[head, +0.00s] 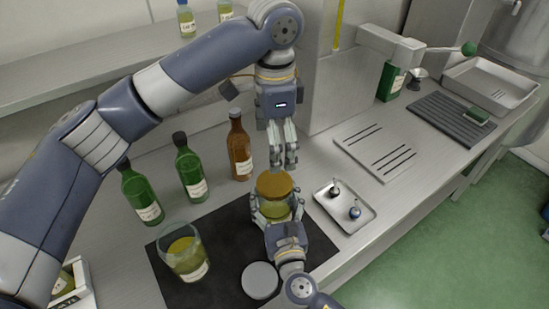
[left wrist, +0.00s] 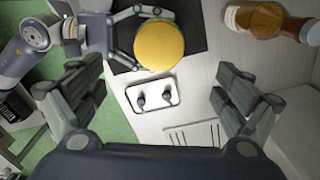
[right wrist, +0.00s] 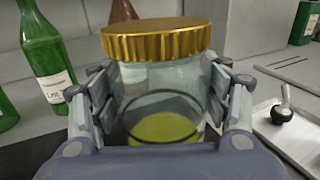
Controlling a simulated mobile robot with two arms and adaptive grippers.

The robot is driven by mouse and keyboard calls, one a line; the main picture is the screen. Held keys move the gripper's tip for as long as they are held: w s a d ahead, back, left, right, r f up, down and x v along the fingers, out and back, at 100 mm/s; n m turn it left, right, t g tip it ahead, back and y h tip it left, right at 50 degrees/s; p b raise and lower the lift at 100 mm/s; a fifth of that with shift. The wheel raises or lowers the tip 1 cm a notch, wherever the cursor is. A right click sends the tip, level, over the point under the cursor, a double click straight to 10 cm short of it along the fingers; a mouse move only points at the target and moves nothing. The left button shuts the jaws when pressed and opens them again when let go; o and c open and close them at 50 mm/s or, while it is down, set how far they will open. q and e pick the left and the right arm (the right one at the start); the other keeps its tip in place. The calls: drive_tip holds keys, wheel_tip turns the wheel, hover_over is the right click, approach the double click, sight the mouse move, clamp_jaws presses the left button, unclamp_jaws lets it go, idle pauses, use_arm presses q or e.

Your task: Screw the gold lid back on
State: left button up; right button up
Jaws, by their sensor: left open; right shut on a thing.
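The gold lid (head: 274,184) sits on top of a glass jar (head: 272,211) with yellow-green liquid. It looks level in the right wrist view (right wrist: 158,42), and I cannot tell how tightly it sits. My right gripper (head: 272,208) is shut around the jar's body (right wrist: 160,100), below the lid. The left wrist view shows the lid from above (left wrist: 159,46). My left gripper (head: 284,162) is open and empty, pointing down just above the lid and slightly to its right. Its spread fingers (left wrist: 155,95) show no contact with the lid.
An open jar (head: 185,258) and a grey disc (head: 260,280) are on the dark mat (head: 215,235). Green bottles (head: 190,168) and a brown bottle (head: 239,148) stand behind. A small tray (head: 345,222) with two dark-knobbed items lies right.

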idle(0.3)
drive_tip(key=o, duration=2.2)
drive_tip(key=s, duration=0.4)
drive_tip(key=s+d, duration=0.1)
drive_tip(key=s, duration=0.3)
drive_tip(key=s+d, duration=0.1)
drive_tip(key=s, duration=0.2)
drive_tip(key=shift+s+d, duration=0.2)
drive_tip(key=shift+s, duration=0.2)
